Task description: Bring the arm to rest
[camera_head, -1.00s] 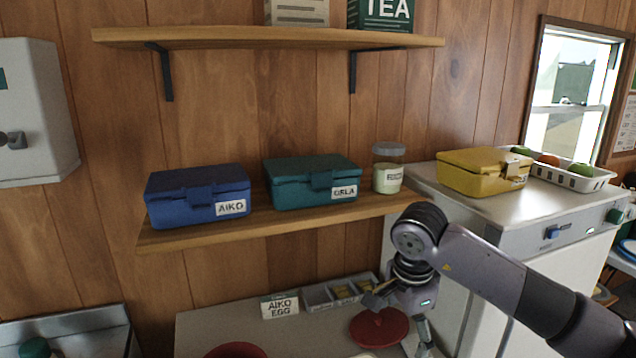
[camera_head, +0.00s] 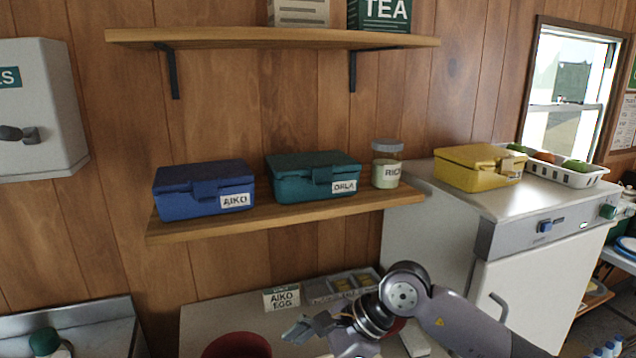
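My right arm comes in from the lower right. Its gripper (camera_head: 296,333) hangs low over the counter, pointing left, near a red round item (camera_head: 238,345) and below the AIKO EGG card (camera_head: 282,298). The fingers are small and seen at an angle, so I cannot tell whether they are open or shut. No held object is visible. My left gripper is not in view.
A shelf (camera_head: 290,215) holds a blue AIKO box (camera_head: 203,189), a teal ORLA box (camera_head: 312,176) and a rice jar (camera_head: 387,163). A yellow box (camera_head: 478,167) and fruit basket (camera_head: 560,171) stand on the fridge (camera_head: 500,206). A divided tray (camera_head: 347,284) sits behind my arm.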

